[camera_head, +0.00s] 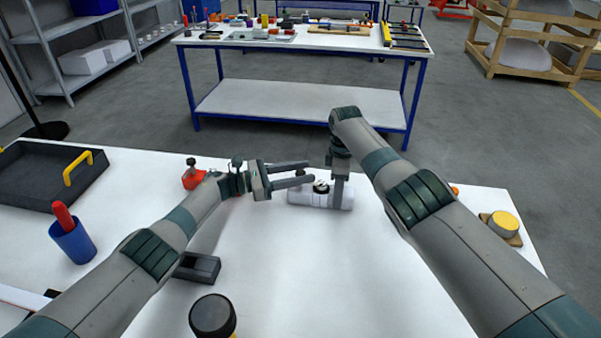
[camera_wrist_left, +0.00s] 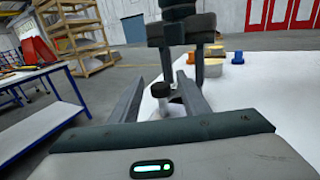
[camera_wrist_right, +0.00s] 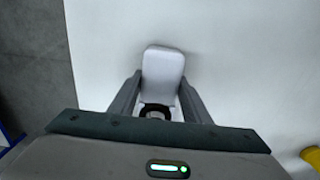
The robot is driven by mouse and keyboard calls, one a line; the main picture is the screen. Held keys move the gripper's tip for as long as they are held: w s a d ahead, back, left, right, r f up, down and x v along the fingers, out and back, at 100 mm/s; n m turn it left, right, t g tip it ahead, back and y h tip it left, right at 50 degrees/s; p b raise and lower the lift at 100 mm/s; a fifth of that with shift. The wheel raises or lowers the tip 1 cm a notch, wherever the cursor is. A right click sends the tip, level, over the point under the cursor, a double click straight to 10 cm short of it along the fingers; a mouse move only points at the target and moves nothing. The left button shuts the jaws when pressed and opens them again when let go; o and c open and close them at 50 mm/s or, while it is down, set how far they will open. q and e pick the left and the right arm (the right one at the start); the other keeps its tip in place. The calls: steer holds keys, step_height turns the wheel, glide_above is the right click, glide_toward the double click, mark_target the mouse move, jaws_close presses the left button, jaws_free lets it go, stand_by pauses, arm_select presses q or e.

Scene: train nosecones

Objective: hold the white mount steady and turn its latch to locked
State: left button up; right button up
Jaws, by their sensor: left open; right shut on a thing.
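The white mount (camera_head: 300,195) lies on the white table near its far edge. My right gripper (camera_head: 338,194) comes down from above and is shut on it. In the right wrist view the mount (camera_wrist_right: 163,72) sits between the two fingers, with a dark ring at its near part. The small dark-topped latch (camera_head: 321,187) is on top of the mount. My left gripper (camera_head: 311,172) is open, pointing right, with its fingers beside and above the latch. In the left wrist view the dark cap (camera_wrist_left: 162,89) shows between the open fingers. I cannot tell whether they touch it.
A black tray (camera_head: 40,190) with a yellow handle and a blue cup (camera_head: 72,240) stand at the left. A red part (camera_head: 193,179), a dark block (camera_head: 197,267) and a black-capped jar (camera_head: 213,316) are near my left arm. A yellow round part (camera_head: 503,223) is far right.

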arm_select(q)
steer(key=shift+c, duration=0.7)
jaws_close()
steer(key=shift+f+n+t, duration=0.15)
steer(key=shift+n+t, duration=0.25)
steer(key=shift+t, duration=0.2)
steer(key=shift+n+t+y, duration=0.6)
steer(key=shift+t, duration=0.3)
steer(key=shift+n+t+y, duration=0.9)
steer(key=shift+n+t, duration=0.2)
steer(key=shift+t, duration=0.3)
steer(key=shift+o, duration=0.7)
jaws_free()
